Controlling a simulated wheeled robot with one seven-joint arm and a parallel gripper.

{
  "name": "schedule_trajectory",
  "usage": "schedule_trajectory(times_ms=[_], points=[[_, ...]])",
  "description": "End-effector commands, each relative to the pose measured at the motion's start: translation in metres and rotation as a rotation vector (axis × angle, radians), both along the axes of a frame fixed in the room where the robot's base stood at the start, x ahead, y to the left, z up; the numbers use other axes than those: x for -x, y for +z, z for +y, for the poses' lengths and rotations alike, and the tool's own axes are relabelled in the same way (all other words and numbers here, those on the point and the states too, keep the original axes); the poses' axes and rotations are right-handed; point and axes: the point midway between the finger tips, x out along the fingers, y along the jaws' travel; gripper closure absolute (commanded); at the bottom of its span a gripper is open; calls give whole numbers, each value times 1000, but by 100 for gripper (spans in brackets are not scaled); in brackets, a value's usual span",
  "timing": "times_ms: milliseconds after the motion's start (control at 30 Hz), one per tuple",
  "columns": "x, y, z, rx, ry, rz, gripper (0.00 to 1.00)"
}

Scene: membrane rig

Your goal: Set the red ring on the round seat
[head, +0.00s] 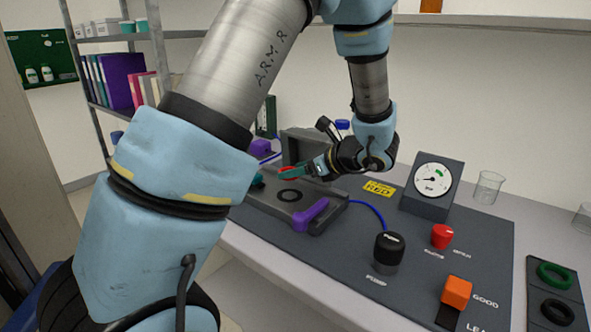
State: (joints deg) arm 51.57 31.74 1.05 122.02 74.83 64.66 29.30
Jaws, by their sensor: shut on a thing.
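My gripper (297,173) is shut on the red ring (287,170), of which only a small red part shows beside the fingers. The gripper holds it over the grey fixture, toward its far side. A dark round shape, which looks like the round seat (290,196), lies in the fixture's flat top, a little nearer than the ring. The gap in height between ring and fixture is hard to tell. My arm covers the left part of the fixture.
The fixture has a raised grey lid (303,146) behind and a purple lever (311,214) in front. A black pump knob (388,248), red knob (442,236), gauge (433,181) and orange block (457,291) stand to the right. A tray at far right holds a green ring (555,275) and black ring (557,312).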

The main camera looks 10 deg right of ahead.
Motion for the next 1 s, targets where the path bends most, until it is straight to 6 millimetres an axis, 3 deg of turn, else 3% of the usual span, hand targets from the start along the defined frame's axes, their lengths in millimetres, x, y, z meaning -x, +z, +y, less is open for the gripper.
schedule_trajectory(times_ms=[600,1000], points=[[0,-49,0,-1,1,0,87],[0,-55,0,0,1,0,87]])
